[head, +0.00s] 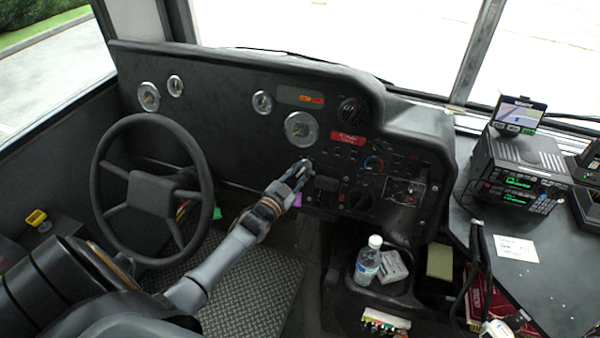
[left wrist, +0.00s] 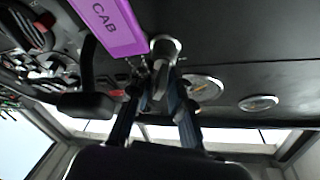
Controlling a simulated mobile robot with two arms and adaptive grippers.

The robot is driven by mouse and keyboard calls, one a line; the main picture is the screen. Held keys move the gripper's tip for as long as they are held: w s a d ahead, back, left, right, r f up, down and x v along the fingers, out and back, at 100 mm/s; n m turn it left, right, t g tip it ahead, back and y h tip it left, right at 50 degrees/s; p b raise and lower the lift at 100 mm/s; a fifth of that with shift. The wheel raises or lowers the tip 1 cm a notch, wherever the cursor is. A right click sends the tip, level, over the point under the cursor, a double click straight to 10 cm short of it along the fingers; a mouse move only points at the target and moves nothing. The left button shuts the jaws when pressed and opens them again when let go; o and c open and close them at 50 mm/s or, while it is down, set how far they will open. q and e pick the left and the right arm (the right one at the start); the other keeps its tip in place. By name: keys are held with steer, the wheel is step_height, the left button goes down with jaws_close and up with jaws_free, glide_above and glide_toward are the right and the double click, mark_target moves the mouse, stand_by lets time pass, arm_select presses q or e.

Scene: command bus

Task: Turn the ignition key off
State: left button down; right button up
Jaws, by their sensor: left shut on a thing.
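The ignition key (left wrist: 160,82) sits in a round metal ignition switch (left wrist: 165,47) on the dark dashboard, seen in the left wrist view. A purple tag (left wrist: 110,22) reading "CAB" hangs beside it; the tag also shows in the head view (head: 297,200). My left gripper (head: 301,170) reaches the dashboard right of the steering wheel and hides the key in the head view. In the left wrist view its two fingers (left wrist: 161,88) are on either side of the key, shut on it. The key's exact angle is hard to tell. My right gripper is not in view.
The steering wheel (head: 150,190) stands left of my left arm. A red-labelled switch panel (head: 350,138) and knobs are right of the gripper. A water bottle (head: 368,262) stands on the lower console. A radio unit (head: 520,170) sits on the right ledge.

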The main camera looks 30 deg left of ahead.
arm_select(q)
steer(key=n+y, duration=0.2)
steer(key=n, duration=0.2)
steer(key=n+y, duration=0.1)
steer(key=n, duration=0.2)
steer(key=shift+n+y, duration=0.3)
steer(key=shift+n, duration=0.1)
steer(key=n+y+p, duration=0.1)
steer(key=n+y, duration=0.1)
steer(key=n, duration=0.2)
steer(key=shift+d+n+g, duration=0.1)
steer(key=shift+n+g, duration=0.3)
steer(key=shift+n+g+y+p, duration=0.6)
steer(key=shift+n+y+p, duration=0.15)
steer(key=shift+n, duration=1.35)
steer(key=shift+n+y, duration=0.25)
steer(key=shift+n, duration=0.05)
steer(key=c, duration=1.5)
jaws_free()
